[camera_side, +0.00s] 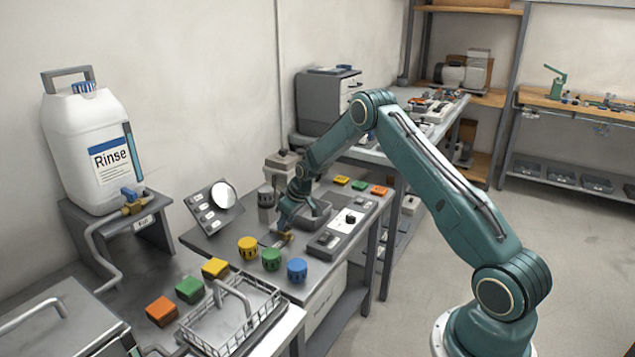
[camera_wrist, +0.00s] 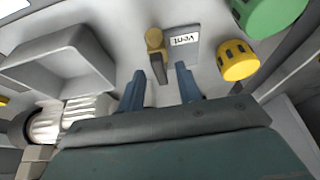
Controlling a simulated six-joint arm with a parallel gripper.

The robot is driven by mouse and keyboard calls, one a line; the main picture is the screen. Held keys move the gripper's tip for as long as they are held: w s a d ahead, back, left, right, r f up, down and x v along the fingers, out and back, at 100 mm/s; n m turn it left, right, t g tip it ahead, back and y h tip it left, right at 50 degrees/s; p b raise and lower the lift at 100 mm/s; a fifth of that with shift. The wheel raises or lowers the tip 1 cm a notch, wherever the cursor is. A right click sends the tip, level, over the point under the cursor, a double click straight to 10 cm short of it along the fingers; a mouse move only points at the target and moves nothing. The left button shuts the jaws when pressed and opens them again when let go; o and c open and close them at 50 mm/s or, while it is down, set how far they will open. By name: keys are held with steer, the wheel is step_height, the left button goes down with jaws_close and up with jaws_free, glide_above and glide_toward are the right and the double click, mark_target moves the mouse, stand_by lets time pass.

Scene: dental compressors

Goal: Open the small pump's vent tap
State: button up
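The vent tap (camera_wrist: 155,40) is a brass fitting with a short dark lever (camera_wrist: 161,70) beside a grey label (camera_wrist: 182,44) reading "Vent". In the wrist view my gripper (camera_wrist: 160,74) is open, one blue finger on each side of the lever's end. No contact shows, and I cannot tell the height gap. In the side view my gripper (camera_side: 285,221) points down at the bench, with a brass bit of the tap (camera_side: 287,236) just below it. The small pump's ribbed white body (camera_wrist: 75,118) shows at lower left in the wrist view, partly hidden by my gripper.
Yellow (camera_side: 248,248), green (camera_side: 271,259) and blue (camera_side: 297,269) knobs stand in front of my gripper. A grey tray (camera_wrist: 55,60) lies beside the tap. A switch panel (camera_side: 338,232) is to the right. A round gauge panel (camera_side: 212,207) stands left.

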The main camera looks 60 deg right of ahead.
steer(key=shift+r, duration=0.15)
steer(key=v, duration=1.3)
steer(key=shift+r, duration=0.25)
steer(key=shift+s, duration=0.1)
steer(key=s+a+r, duration=1.3)
steer(key=a+r, duration=0.2)
steer(key=r, duration=0.2)
steer(key=s+a, duration=0.4)
steer(key=s, duration=0.7)
steer(key=s+a+r+t, duration=0.1)
steer(key=s+a, duration=0.3)
steer(key=s, duration=0.6)
steer(key=shift+s, duration=0.4)
